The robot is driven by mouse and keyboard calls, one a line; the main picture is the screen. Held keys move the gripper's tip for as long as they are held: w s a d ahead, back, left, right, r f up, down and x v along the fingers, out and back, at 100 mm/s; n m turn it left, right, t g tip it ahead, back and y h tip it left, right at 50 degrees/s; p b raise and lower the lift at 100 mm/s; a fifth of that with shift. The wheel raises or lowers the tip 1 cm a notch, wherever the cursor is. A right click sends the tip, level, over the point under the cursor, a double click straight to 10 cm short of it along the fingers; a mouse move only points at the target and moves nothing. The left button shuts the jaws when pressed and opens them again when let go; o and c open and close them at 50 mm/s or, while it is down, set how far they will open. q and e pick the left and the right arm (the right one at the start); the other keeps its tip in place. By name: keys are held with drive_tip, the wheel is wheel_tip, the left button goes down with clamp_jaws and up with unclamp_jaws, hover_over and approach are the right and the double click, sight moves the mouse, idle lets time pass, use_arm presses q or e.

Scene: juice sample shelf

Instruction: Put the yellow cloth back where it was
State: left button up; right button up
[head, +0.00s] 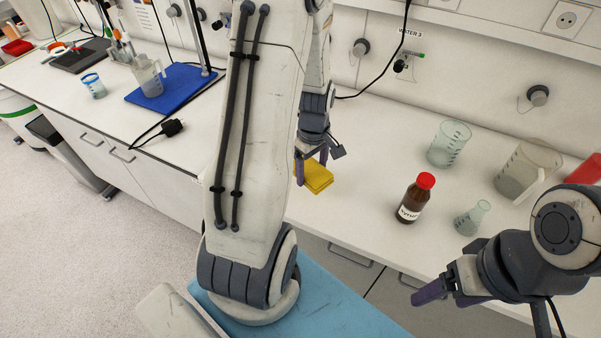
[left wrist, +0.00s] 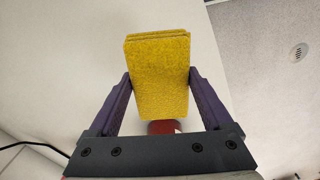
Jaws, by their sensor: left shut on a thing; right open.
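The yellow cloth (head: 318,180) looks like a small folded stack of flat layers. I cannot tell whether the cloth touches the bench top. My left arm hides part of the bench to its left. My right gripper (head: 447,293) is open and empty, low at the right, in front of the bench edge.
Right of the cloth stand a brown bottle with a red cap (head: 413,200), a glass beaker (head: 449,145), a small flask (head: 472,218) and a large beaker (head: 528,170). A blue mat (head: 172,90) lies on the left bench. The bench behind the cloth is clear.

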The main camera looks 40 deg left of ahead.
use_arm(q)
drive_tip(key=a+f, duration=0.2)
drive_tip(key=a, duration=0.1)
drive_tip(key=a+p, duration=0.1)
drive_tip(key=shift+a+f, duration=0.3)
drive_tip(key=shift+f, duration=0.1)
wheel_tip(320, 180, down, 4)
drive_tip(key=shift+r+p, duration=0.2)
drive_tip(key=shift+p, duration=0.45)
drive_tip(key=shift+f, duration=0.2)
drive_tip(key=shift+f, duration=0.2)
drive_tip(key=o, duration=1.1)
drive_tip(key=shift+r, duration=0.1)
